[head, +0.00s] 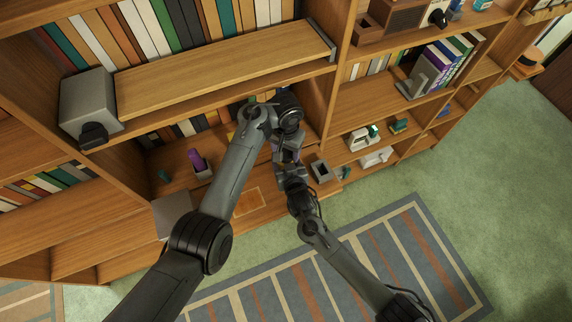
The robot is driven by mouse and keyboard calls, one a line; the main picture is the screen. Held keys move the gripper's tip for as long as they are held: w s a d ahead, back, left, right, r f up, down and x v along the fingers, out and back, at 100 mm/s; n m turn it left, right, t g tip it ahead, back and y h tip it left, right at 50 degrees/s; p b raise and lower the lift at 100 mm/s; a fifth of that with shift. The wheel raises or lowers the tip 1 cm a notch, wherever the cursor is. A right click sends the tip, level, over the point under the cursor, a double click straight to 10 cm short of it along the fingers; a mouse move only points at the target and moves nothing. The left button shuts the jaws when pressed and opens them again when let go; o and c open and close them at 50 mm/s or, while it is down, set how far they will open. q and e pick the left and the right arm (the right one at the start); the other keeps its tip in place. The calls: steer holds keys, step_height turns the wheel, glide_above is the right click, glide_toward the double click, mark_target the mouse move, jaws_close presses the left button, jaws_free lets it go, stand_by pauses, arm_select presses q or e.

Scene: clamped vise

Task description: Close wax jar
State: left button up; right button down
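I cannot make out a wax jar or its lid for certain. My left gripper (288,153) points down in front of the lower shelf, below its dark wrist. My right gripper (290,172) comes up from below and meets or overlaps it in the picture. Something small and dark may be between the two grippers, but the arms hide it. The fingers are too small and covered to tell whether either is open or shut. A small dark open container (322,171) stands on the low shelf just right of the grippers.
A grey vise-like block (88,103) sits at the left end of a wooden board (220,70) above. A purple item (194,158) stands by a small holder (202,167). Book-filled shelves surround the arms. A striped rug (400,250) covers the floor.

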arm_select(q)
steer(key=shift+o, duration=1.2)
steer(key=shift+r, duration=0.15)
steer(key=shift+r, duration=2.15)
steer(key=shift+c, duration=0.2)
steer(key=shift+w+r+n, duration=0.1)
steer(key=shift+r+n, duration=0.6)
steer(key=shift+n, duration=0.3)
step_height(320, 180, up, 2)
steer(key=n, duration=0.3)
steer(key=shift+f, duration=0.1)
steer(key=shift+f, duration=3.9)
